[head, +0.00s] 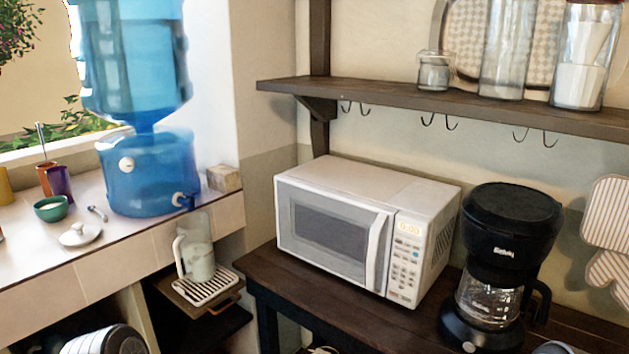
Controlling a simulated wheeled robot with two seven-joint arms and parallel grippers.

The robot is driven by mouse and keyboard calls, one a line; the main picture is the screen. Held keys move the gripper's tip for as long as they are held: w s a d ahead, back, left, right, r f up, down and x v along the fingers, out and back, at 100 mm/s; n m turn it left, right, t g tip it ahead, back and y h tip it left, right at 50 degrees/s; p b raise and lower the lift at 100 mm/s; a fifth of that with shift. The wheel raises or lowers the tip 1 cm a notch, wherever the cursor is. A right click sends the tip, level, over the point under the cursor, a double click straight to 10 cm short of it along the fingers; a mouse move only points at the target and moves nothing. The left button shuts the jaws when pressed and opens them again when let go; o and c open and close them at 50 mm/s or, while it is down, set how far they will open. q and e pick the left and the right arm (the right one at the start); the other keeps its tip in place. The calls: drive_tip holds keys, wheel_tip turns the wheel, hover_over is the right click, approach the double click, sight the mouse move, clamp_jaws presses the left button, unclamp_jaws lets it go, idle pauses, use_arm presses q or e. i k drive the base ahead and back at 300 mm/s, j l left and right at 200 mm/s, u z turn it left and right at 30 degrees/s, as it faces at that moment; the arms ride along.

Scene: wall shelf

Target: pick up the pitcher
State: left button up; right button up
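The pitcher (197,262) is clear and whitish with a pale handle on its left side. It stands upright on a white slatted rack (207,287) on a small dark wooden stand, below the tap of the blue water dispenser (152,177). Its upper part is hard to make out against the tiled counter edge behind it. Neither of my grippers is in view, so I see nothing near or touching the pitcher.
A white microwave (335,217) and a black coffee maker (508,235) with a glass carafe stand on a dark wooden table. A wall shelf (380,98) with jars and hooks hangs above. A green bowl (51,209) and white lid (80,236) lie on the tiled counter.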

sight(195, 238)
drive_tip(key=j+z, duration=0.15)
drive_tip(key=z, duration=0.2)
drive_tip(key=j+z, duration=0.15)
drive_tip(key=z, duration=0.2)
drive_tip(key=j+z, duration=0.15)
drive_tip(key=j, duration=0.35)
drive_tip(key=k+j+z, duration=0.1)
drive_tip(key=j, duration=0.35)
drive_tip(key=k+j+z, duration=0.15)
drive_tip(key=j, duration=0.3)
drive_tip(key=k+j+z, duration=0.1)
drive_tip(key=j, duration=0.35)
drive_tip(key=k, duration=0.05)
